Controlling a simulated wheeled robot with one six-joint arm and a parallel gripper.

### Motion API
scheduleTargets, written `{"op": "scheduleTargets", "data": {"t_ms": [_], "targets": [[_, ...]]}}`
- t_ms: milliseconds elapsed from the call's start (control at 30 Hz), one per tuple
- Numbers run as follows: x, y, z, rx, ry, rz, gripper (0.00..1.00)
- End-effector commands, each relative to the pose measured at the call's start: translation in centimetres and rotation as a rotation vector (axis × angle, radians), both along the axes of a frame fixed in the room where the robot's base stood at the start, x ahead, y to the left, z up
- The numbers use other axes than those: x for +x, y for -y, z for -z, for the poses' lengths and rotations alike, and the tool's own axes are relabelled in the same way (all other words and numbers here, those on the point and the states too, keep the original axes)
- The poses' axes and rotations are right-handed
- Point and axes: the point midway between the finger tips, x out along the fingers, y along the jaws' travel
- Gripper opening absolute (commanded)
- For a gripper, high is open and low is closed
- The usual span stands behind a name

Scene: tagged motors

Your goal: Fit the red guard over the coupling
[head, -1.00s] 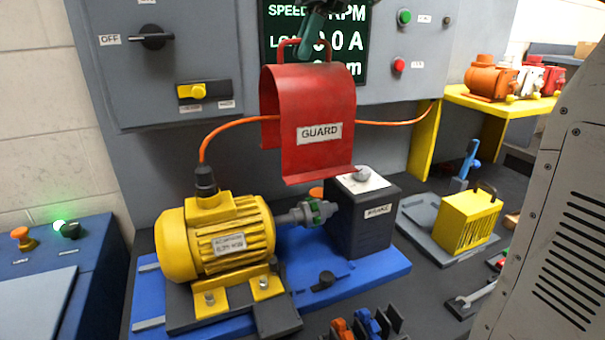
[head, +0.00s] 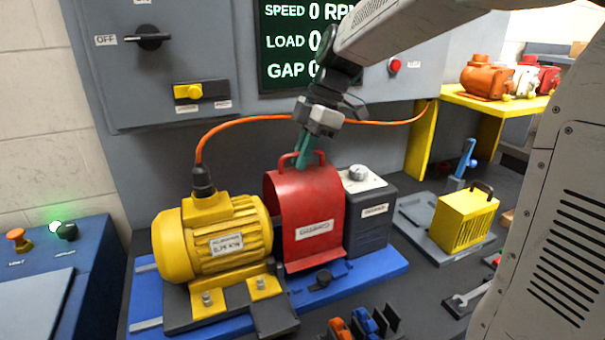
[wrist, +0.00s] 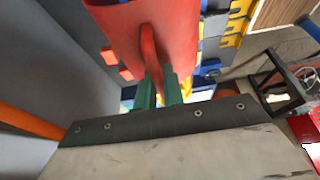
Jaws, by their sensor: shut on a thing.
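The red guard (head: 312,215) is a curved cover with a label and a loop handle on top. In the head view it stands upright between the yellow motor (head: 215,245) and the black brake box (head: 368,215), over the place of the coupling, which it hides. Its lower edge is at the blue base plate (head: 385,268); I cannot tell whether it rests fully on it. My gripper (head: 306,160) is shut on the guard's handle from above. The wrist view shows the green fingers on either side of the handle (wrist: 149,50) and the guard's red top (wrist: 180,25).
An orange cable (head: 245,122) runs from the motor behind my gripper to the right. A yellow box (head: 462,220) and a wrench (head: 470,296) lie to the right. A rack with orange and blue clips (head: 362,322) is in front. The grey control cabinet (head: 220,130) stands behind.

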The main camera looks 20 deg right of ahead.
Motion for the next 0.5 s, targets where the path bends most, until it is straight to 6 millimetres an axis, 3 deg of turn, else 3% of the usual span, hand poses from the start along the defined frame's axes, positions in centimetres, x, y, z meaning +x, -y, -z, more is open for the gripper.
{"op": "scheduleTargets", "data": {"t_ms": [167, 500], "targets": [[0.0, 0.0, 0.7, 0.001, 0.003, 0.001, 0.0], [0.0, 0.0, 4.4, 0.001, 0.003, 0.001, 0.0]]}}
